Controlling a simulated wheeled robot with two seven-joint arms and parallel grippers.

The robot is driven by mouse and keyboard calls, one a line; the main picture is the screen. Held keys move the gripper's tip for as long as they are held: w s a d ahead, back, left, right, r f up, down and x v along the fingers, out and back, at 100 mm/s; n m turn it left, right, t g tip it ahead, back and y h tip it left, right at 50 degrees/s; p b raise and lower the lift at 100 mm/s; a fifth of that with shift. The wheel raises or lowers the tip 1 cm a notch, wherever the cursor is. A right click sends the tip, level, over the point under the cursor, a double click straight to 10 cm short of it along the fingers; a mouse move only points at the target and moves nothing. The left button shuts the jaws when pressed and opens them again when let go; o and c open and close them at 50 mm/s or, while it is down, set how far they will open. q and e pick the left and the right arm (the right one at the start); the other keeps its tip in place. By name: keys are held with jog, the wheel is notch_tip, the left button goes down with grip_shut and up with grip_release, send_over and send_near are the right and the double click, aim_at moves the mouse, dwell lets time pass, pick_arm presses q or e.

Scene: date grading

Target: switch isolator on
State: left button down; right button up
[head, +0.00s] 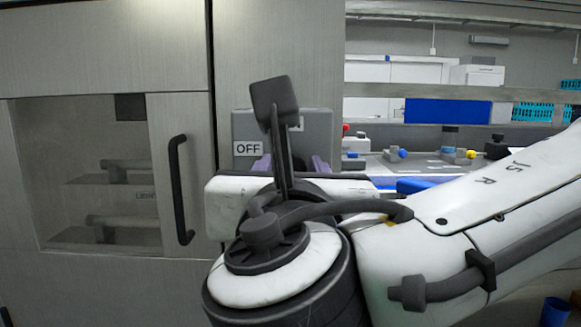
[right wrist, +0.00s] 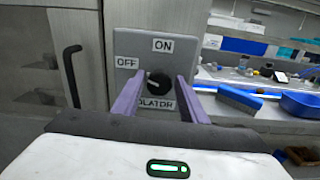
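The isolator is a grey box (head: 316,130) on the side of the tall grey cabinet, partly hidden behind my right arm in the head view. In the right wrist view the box (right wrist: 190,62) shows an ON label (right wrist: 163,45) at the top and an OFF label (right wrist: 127,62) at the left. Its round black knob (right wrist: 159,86) sits in the middle; I cannot tell which label it points to. My right gripper (right wrist: 160,80) has its two purple fingers apart, one on each side of the knob, with gaps visible. My left gripper is not in view.
A cabinet door with a window and a black handle (head: 178,190) is left of the isolator. A blue bin (right wrist: 300,105) and a blue brush-like item (right wrist: 240,98) lie at the right.

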jog(key=c, duration=0.7)
pick_arm(q)
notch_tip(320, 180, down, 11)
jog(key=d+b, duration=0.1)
jog(key=b, duration=1.4)
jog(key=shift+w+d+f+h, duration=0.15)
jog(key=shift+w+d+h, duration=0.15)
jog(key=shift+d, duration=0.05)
pick_arm(e)
jog(key=shift+o, duration=0.2)
jog(key=m, duration=1.3)
jog(key=shift+d+f+m, duration=0.25)
jog(key=shift+f+m, duration=0.05)
jog(key=shift+m, duration=0.1)
pick_arm(q)
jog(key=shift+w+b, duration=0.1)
jog(key=shift+b, duration=0.2)
pick_arm(e)
jog(key=o, duration=1)
jog(key=shift+o, duration=0.2)
